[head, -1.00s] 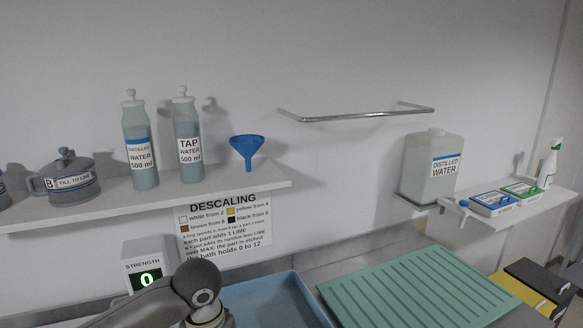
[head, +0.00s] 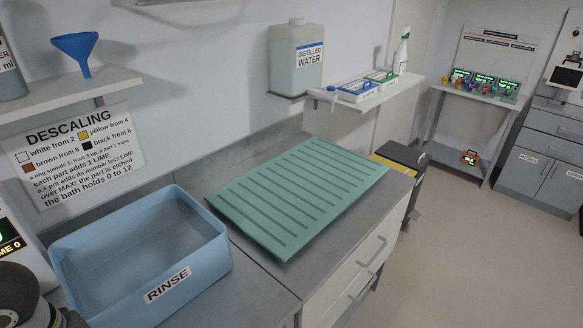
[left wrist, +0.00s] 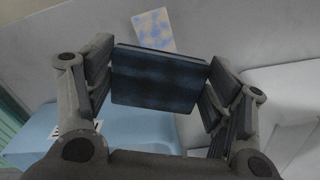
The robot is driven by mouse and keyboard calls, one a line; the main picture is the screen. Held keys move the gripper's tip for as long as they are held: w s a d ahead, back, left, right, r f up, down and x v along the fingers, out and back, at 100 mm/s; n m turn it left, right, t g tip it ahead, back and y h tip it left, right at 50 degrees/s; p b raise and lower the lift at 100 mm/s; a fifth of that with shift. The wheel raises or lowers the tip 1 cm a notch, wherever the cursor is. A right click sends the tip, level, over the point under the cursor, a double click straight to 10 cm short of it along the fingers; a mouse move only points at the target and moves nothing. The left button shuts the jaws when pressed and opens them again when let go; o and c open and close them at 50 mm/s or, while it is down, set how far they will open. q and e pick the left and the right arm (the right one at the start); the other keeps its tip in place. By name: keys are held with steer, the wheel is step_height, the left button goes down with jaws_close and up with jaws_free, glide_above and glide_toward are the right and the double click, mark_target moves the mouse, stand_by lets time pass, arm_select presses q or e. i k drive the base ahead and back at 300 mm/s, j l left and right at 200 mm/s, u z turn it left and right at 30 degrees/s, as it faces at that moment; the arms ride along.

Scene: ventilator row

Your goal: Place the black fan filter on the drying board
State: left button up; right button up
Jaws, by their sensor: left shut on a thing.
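The black fan filter (left wrist: 158,86) is a dark, flat rectangular slab with a bluish tint. In the left wrist view it sits between the fingers of my left gripper (left wrist: 160,74), which is shut on it by its two sides. The drying board (head: 300,192) is a green ribbed board lying flat on the grey counter in the head view, with a bare top. A teal ribbed strip, likely its edge, shows at the far left of the wrist view. The held filter is not visible in the head view. My right gripper is in neither view.
A blue rinse tub (head: 200,262) stands left of the board; part of it shows below the filter in the wrist view. A water canister (head: 296,62) and a shelf with small trays (head: 362,88) are behind the board. Open floor lies right.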

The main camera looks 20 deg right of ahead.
mark_target(293, 196)
steer(key=i+l+z, duration=0.2)
steer(key=l, duration=0.25)
steer(key=i+l+z, duration=0.2)
steer(key=l, duration=0.2)
steer(key=i+l+z, duration=0.3)
steer(key=i, duration=0.25)
steer(key=l, duration=0.05)
